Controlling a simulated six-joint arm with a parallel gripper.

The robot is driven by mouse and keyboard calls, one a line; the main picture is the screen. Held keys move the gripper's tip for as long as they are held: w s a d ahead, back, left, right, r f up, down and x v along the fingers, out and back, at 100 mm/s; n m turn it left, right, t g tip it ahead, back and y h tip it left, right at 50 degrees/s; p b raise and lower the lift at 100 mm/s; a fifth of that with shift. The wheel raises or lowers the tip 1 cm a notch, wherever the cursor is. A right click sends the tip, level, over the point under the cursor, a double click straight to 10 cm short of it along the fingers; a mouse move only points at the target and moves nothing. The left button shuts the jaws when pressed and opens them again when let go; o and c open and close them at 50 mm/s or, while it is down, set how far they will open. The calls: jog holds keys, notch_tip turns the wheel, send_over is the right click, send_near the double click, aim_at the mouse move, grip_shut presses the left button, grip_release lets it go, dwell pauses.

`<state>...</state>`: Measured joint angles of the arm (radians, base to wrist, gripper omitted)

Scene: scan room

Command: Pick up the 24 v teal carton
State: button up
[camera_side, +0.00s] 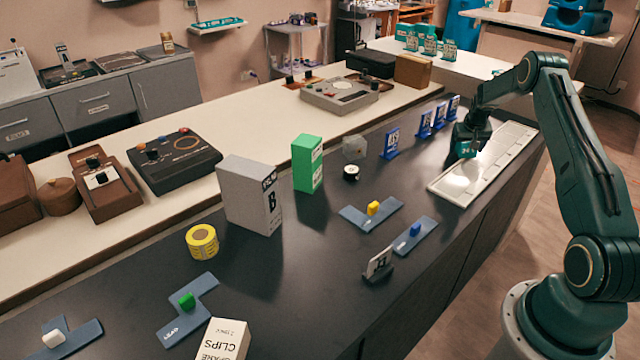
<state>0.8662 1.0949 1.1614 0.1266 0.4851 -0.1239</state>
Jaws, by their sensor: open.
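My gripper (474,146) is at the right, low over the dark bench top by the left edge of the pale tray. A small bright teal piece with a white mark (463,149) shows at the jaws; it could be the teal carton, but its print is too small to read. The gripper hides part of it, and I cannot tell whether the jaws touch it. My gripper is open. A green carton (307,163) stands upright at the bench's middle, well left of the gripper.
A long pale tray (484,165) lies right of the gripper. Several blue numbered stands, one a blue stand (391,144), line up left of it. A grey box marked B (249,194), yellow tape roll (202,242) and clips box (224,341) stand farther left.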

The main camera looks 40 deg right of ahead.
jog(key=shift+c, duration=0.5)
jog(key=c, duration=1)
jog(key=shift+o, duration=0.2)
jog(key=shift+r, duration=0.1)
notch_tip(320, 180, up, 20)
